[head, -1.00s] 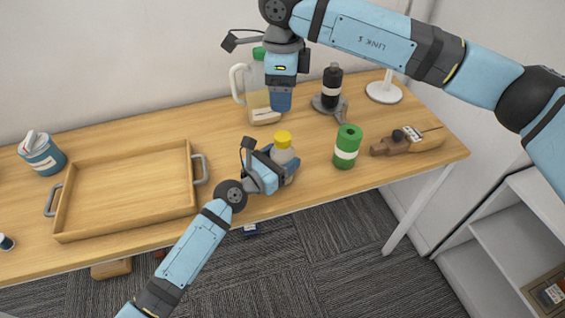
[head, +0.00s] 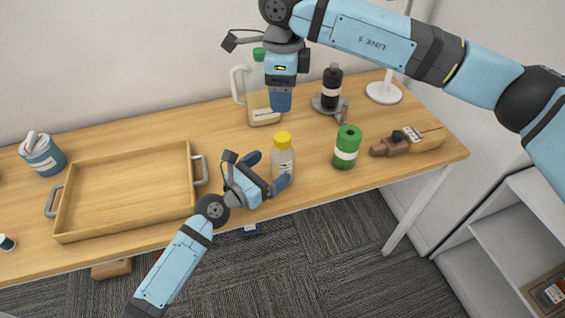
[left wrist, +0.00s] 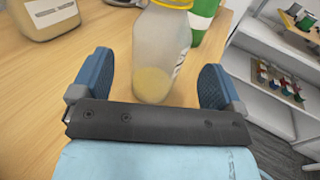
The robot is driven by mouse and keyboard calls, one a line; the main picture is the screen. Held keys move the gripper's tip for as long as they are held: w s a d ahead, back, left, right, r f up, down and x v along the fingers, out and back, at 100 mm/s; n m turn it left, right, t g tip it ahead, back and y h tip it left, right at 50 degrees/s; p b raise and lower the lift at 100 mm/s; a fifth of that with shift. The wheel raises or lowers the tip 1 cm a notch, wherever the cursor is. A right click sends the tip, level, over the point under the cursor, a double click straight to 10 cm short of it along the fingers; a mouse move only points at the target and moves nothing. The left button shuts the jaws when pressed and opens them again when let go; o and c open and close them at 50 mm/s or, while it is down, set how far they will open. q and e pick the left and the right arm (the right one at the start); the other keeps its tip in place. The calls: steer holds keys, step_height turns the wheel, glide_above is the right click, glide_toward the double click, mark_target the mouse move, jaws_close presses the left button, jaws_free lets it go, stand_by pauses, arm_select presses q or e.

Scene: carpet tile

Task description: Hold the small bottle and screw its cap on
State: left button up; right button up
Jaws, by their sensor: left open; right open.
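The small bottle (head: 282,163) stands upright on the table, clear-sided with a yellow cap (head: 283,140) seated on its top. In the left wrist view the bottle (left wrist: 158,55) shows a pale yellow content at its bottom; its top is cut off by the frame. My left gripper (head: 270,170) is open, its blue fingers apart, just left of the bottle. In the left wrist view the fingers (left wrist: 157,85) lie on either side of the bottle's near end, with gaps. My right gripper (head: 280,100) hangs above the table in front of the big jug, pointing down; no object shows in it.
A green can (head: 346,147) stands right of the bottle. Behind are a handled jug (head: 258,95) and a dark bottle (head: 331,88) on a stand. A wooden tray (head: 125,160) lies left, a brown tool (head: 408,141) right. The table's front edge is close.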

arm_select(q)
steer(key=v, duration=0.8)
steer(key=shift+s+a+r, duration=0.1)
steer(key=shift+s+a, duration=0.15)
